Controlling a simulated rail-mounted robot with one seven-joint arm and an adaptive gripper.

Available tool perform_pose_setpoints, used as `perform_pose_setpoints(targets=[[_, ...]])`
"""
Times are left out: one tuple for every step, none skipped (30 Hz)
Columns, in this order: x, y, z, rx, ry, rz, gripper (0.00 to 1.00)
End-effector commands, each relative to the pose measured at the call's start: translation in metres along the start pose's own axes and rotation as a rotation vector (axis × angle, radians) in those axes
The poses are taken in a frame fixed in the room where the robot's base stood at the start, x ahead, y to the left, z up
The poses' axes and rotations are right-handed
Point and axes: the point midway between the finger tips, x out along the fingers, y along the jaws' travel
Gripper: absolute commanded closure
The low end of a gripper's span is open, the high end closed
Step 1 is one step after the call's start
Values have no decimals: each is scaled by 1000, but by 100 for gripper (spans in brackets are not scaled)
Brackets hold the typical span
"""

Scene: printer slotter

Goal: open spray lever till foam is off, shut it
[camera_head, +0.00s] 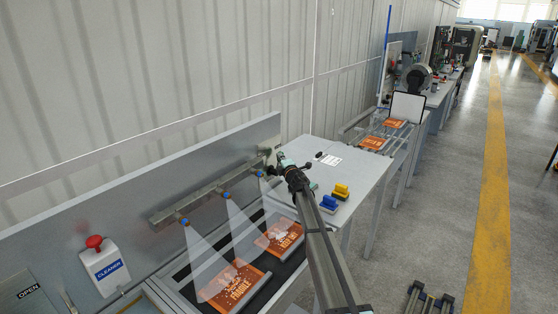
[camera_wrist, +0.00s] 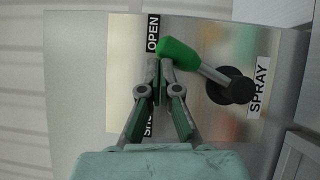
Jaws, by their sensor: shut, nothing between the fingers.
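The spray lever (camera_wrist: 210,72) has a green-tipped handle and a black pivot on a metal plate in the wrist view. Its green end points up and left, close to the OPEN label (camera_wrist: 152,32). My gripper (camera_wrist: 160,68) is shut and empty, with its fingertips just left of and below the green end; I cannot tell if they touch. The SHUT label is partly hidden by the fingers. In the head view my gripper (camera_head: 283,160) is by the back panel. Pale spray cones fall from blue nozzles (camera_head: 227,194) onto orange boards (camera_head: 238,284) with white marks; foam and print are hard to tell apart.
A CLEANER box (camera_head: 104,270) with a red knob stands at the left, near an OPEN sign (camera_head: 30,291).

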Motion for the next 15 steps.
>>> perform_pose_setpoints(targets=[[2,0,2,0,0,1,100],[3,0,3,0,0,1,100],[4,-1,4,1,0,1,100],[4,-1,5,1,0,1,100],[4,-1,6,1,0,1,100],[5,-1,6,0,0,1,100],[5,-1,7,0,0,1,100],[5,-1,7,0,1,1,100],[6,-2,8,0,0,1,100],[6,-2,8,0,0,1,100],[6,-2,8,0,0,1,100],[6,-2,9,0,0,1,100],[6,-2,9,0,0,1,100],[6,-2,9,0,0,1,100],[6,-2,9,0,0,1,100]])
